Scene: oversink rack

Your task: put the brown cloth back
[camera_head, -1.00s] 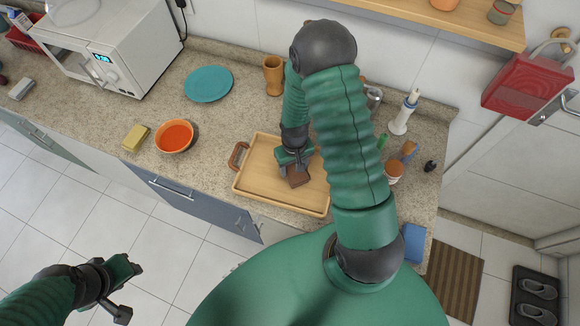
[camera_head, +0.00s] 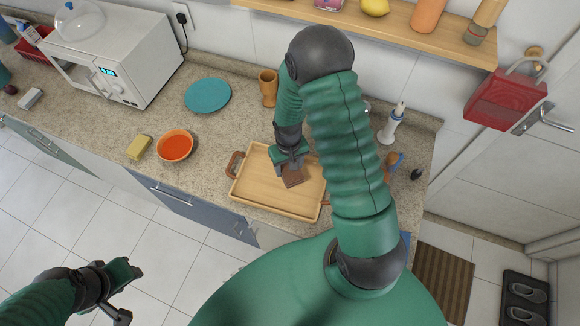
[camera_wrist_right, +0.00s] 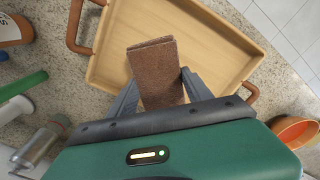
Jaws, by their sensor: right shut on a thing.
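The brown cloth (camera_head: 293,178) is a small folded piece over the wooden tray in the head view. It also shows in the right wrist view (camera_wrist_right: 157,72), upright in the picture between the fingers. My right gripper (camera_head: 290,162) is shut on the cloth, above the tray (camera_head: 250,190); whether the cloth touches the tray's floor I cannot tell. The right wrist view shows the tray's rim and brown handles (camera_wrist_right: 82,30) around it. My left gripper (camera_head: 128,268) is empty, low over the floor at the lower left; its finger gap is not clear.
An orange bowl (camera_head: 175,146), yellow sponge (camera_head: 139,147), teal plate (camera_head: 208,95) and wooden cup (camera_head: 268,88) stand left of and behind the tray. A white microwave (camera_head: 120,55) is at the back left. A wall shelf (camera_head: 400,38) hangs above the counter.

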